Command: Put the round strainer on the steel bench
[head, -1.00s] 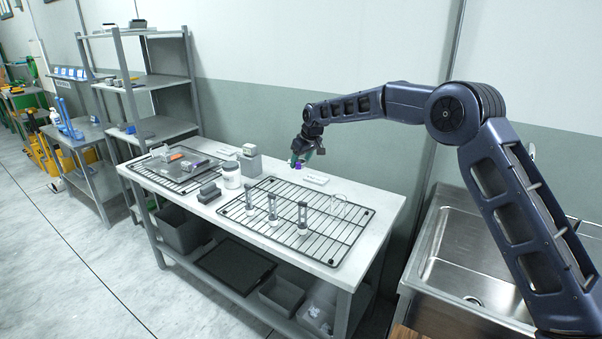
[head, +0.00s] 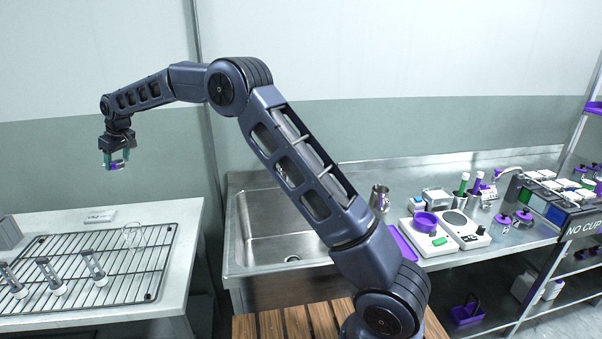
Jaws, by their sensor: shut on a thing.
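My gripper (head: 114,162), with teal fingers, is at upper left in the head view, in the air above the back of the white-topped table. It is shut on a small purple thing (head: 113,166), mostly hidden between the fingers; I cannot tell whether this is the round strainer. A thin pale wire ring (head: 132,235) stands on the black wire rack below. The steel bench (head: 335,196) runs along the wall to the right, with a sink at its left end. The gripper is well left of the bench and higher than its top.
A gap separates table and bench. Bare steel shows behind the sink.

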